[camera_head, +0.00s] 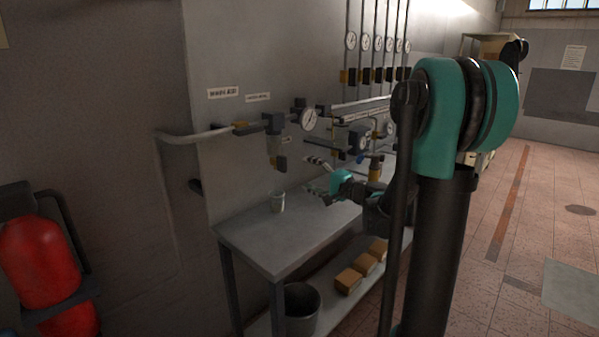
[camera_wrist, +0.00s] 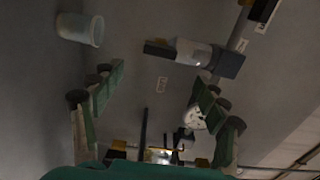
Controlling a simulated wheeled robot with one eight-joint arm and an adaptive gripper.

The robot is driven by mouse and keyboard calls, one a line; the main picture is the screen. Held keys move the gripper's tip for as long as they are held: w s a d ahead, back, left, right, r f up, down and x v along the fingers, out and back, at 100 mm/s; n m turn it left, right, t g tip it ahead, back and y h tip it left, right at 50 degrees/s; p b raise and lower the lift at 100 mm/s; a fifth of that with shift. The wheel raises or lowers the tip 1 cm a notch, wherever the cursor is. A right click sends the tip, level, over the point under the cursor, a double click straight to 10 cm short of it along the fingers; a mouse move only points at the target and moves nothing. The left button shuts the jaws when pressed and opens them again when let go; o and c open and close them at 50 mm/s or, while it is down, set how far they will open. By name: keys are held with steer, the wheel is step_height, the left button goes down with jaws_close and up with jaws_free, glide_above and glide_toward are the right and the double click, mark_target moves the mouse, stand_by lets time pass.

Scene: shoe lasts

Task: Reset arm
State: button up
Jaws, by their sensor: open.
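My gripper (camera_head: 317,175) is open and empty in the head view, above the right part of a grey metal table (camera_head: 262,246). Its two spread fingers show in the wrist view (camera_wrist: 157,98) with nothing between them. A pale cup (camera_head: 278,202) stands upright on the table near the wall, left of my gripper and apart from it. The cup also shows at the upper left of the wrist view (camera_wrist: 81,29). My teal and black arm covers part of the table's right side.
A pipe with a filter unit (camera_head: 274,140) and gauge (camera_head: 308,119) juts from the wall close to my gripper. More gauges and pipes (camera_head: 365,75) line the wall. Below are a bin (camera_head: 301,307) and boxes (camera_head: 362,266). A red cylinder (camera_head: 38,262) is at left. Floor at right is open.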

steer(key=shift+s+d, duration=0.35)
steer(key=shift+s, duration=0.05)
steer(key=s+a+f+n+g+h, duration=0.2)
steer(key=s+f+n+g+h, duration=0.15)
steer(key=s+f, duration=0.5)
steer(key=s+d+f+n+g+h, duration=0.1)
steer(key=s+d+f+h, duration=0.2)
steer(key=s, duration=0.4)
steer(key=s+d+f+n+g+h, duration=0.2)
steer(key=s+d+f+h, duration=0.1)
steer(key=s+d+f, duration=0.3)
steer(key=s+d+f+n+g+h, duration=0.2)
steer(key=s+d+f, duration=0.3)
steer(key=s, duration=0.4)
steer(key=shift+f+h, duration=0.6)
steer(key=shift+h, duration=0.05)
